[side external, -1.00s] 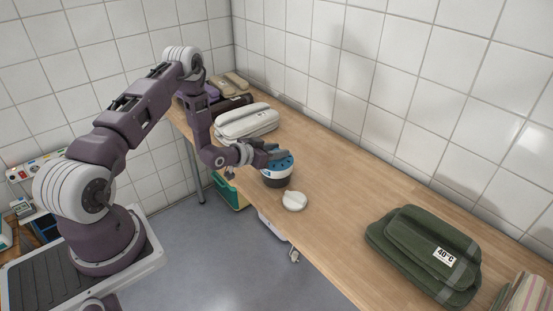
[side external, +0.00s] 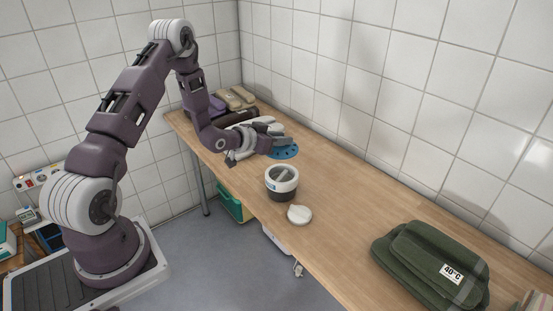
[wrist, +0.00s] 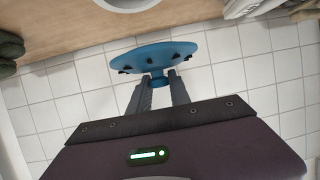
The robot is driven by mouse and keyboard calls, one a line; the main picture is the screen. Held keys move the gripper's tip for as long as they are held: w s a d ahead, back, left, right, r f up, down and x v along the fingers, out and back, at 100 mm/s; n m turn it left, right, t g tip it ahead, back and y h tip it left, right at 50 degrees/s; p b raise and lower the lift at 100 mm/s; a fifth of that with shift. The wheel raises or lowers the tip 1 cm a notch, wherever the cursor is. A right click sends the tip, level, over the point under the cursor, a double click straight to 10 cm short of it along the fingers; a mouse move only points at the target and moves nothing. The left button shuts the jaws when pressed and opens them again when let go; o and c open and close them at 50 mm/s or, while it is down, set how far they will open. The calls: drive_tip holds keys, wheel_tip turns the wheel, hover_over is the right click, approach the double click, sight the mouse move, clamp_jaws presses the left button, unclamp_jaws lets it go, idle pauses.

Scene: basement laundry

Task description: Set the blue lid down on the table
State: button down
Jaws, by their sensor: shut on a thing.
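The blue lid (side external: 284,152) is a round disc with dark spots near its rim. My gripper (side external: 277,146) is shut on it and holds it in the air above the table (side external: 345,215). In the wrist view the lid (wrist: 160,58) is at the tips of the two fingers (wrist: 158,84), which grip a small blue knob on it. A white and dark grey pot (side external: 281,184) stands open on the table, below and in front of the lid, with something grey inside.
A small white round lid (side external: 299,214) lies near the table's front edge, beside the pot. Folded green cloth (side external: 432,264) is at the right. Pale folded cloth and other bundles (side external: 236,99) fill the far end. The table between pot and green cloth is clear.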

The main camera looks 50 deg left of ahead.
drive_tip(key=s+a+f+n+y, duration=0.1)
drive_tip(key=a+f+n+y, duration=0.15)
drive_tip(key=a, duration=0.35)
drive_tip(key=a+f+n+y, duration=0.1)
drive_tip(key=a+f, duration=0.3)
drive_tip(key=a, duration=0.2)
drive_tip(key=shift+g, duration=0.4)
drive_tip(key=f, duration=1)
drive_tip(key=shift+s+a+f, duration=0.1)
drive_tip(key=shift+a+f, duration=0.05)
drive_tip(key=shift+a, duration=0.15)
drive_tip(key=shift+f, duration=0.1)
drive_tip(key=c, duration=1.2)
unclamp_jaws()
